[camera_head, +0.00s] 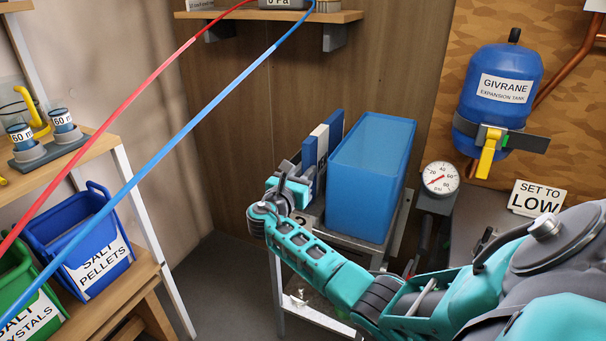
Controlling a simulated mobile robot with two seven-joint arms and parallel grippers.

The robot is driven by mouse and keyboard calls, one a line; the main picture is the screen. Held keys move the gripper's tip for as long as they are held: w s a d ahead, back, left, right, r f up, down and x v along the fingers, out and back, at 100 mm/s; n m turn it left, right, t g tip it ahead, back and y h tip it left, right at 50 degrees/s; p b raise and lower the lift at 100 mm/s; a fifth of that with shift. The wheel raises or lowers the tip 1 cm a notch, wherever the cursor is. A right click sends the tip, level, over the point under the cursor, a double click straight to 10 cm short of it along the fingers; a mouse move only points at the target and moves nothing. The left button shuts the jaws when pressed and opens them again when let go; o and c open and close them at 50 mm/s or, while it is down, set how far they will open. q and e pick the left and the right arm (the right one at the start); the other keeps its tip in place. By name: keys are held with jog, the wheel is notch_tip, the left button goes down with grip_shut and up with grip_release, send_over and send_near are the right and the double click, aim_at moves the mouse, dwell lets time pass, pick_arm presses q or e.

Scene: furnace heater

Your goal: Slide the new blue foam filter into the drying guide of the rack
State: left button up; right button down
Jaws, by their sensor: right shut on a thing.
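My right gripper (297,181) is at the left end of a metal rack (341,237), its arm reaching in from the lower right. It is shut on the nearest blue slab (308,158), which appears to be the blue foam filter; the fingers partly hide its lower part. The slab stands upright beside a white slab (321,143) and another blue slab (336,127). The drying guide is not clearly visible behind the gripper and slabs, so I cannot tell how the slab sits in it. My left gripper is not in view.
An open blue bin (364,195) stands on the rack just right of the slabs. A gauge (440,178) and a "SET TO LOW" sign (537,198) are farther right. Salt bins (84,236) are on the left shelf. Red and blue hoses cross the upper left.

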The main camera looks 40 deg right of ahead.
pick_arm(q)
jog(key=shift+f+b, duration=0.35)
jog(key=shift+b, duration=0.05)
pick_arm(e)
jog(key=shift+x, duration=0.9)
jog(key=c, duration=0.9)
grip_release()
pick_arm(q)
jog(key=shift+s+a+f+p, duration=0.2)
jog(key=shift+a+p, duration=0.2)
jog(key=shift+p, duration=0.15)
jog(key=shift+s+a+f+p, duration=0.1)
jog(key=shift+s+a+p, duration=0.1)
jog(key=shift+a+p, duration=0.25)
pick_arm(e)
jog(key=v, duration=1.3)
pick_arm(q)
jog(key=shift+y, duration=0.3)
pick_arm(e)
jog(key=shift+f, duration=0.1)
